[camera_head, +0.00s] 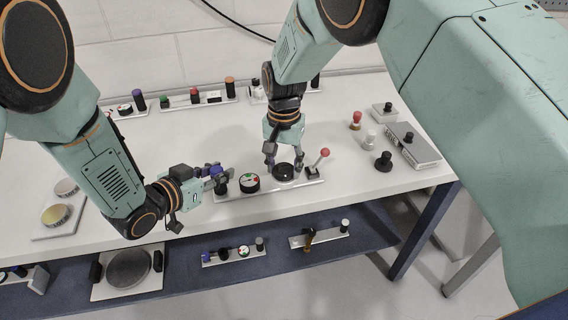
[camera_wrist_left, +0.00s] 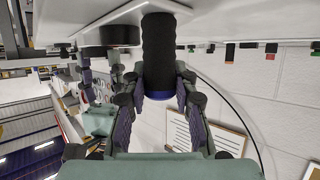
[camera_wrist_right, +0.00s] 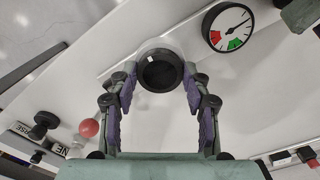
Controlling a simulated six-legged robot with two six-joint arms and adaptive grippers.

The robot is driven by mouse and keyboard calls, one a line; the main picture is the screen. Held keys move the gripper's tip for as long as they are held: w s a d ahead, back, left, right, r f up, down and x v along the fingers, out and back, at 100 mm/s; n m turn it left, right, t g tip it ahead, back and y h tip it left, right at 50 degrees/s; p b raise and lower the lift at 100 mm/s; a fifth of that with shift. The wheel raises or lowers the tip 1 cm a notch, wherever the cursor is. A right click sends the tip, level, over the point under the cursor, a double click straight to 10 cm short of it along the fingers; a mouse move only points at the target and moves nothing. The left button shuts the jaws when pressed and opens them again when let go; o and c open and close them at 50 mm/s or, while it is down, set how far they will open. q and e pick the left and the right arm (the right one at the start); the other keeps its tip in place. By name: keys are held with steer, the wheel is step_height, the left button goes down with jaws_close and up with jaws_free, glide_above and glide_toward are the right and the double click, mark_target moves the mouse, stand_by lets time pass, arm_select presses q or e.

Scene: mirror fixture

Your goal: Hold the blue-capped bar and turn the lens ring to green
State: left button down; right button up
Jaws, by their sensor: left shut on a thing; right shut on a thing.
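The bar (camera_wrist_left: 158,60) is black and ribbed with a blue cap (camera_wrist_left: 160,95); it stands at the left end of the fixture's pale base plate (camera_head: 262,191). My left gripper (camera_head: 217,178) is shut on it, with a finger on each side in the left wrist view. The black lens ring (camera_head: 284,172) has a small white mark (camera_wrist_right: 150,58). My right gripper (camera_head: 284,162) comes down from above and is shut on the ring, fingers on opposite sides. The gauge (camera_wrist_right: 228,27) has red and green sectors; its needle lies over the white part.
A red-knobbed lever (camera_head: 322,154) stands right of the ring on the same plate. Black, white and red knobs (camera_head: 369,138) stand further right. More fixtures (camera_head: 200,99) line the back. Other plates lie on the blue lower shelf (camera_head: 275,258). The tabletop at left is partly bare.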

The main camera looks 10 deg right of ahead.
mark_target(284, 169)
stand_by(0.3)
steer(key=o, duration=1.2)
steer(key=shift+c, duration=0.2)
steer(key=shift+r, duration=0.1)
step_height(284, 169, up, 12)
